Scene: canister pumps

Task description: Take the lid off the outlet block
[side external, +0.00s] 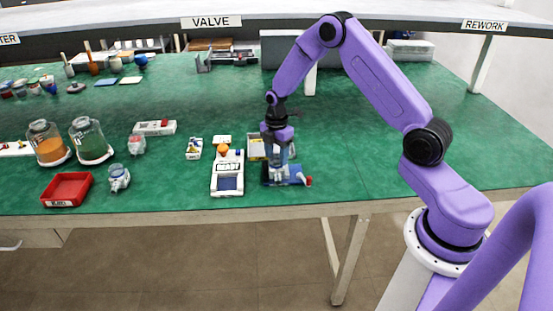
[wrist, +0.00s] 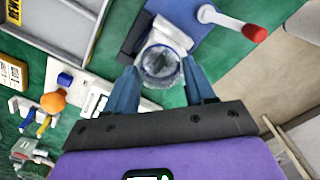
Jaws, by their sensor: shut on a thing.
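In the wrist view, my gripper (wrist: 161,72) has its two blue fingers on either side of a clear round lid (wrist: 160,62), closed on it. Beneath and beyond it is a pale outlet block (wrist: 173,32) on a blue base plate (wrist: 218,45). A white lever with a red grip (wrist: 254,33) sits on the plate. In the side external view, my gripper (side external: 278,171) points down at the blue plate (side external: 296,178). The fingers hide part of the block, and I cannot tell whether the lid touches it.
A white device labelled READY (side external: 228,173) stands left of the plate. A grey tray (side external: 256,147) is just behind. Two glass canisters (side external: 89,140), a red bin (side external: 67,189) and small parts stand further left. The green bench right of my gripper is clear.

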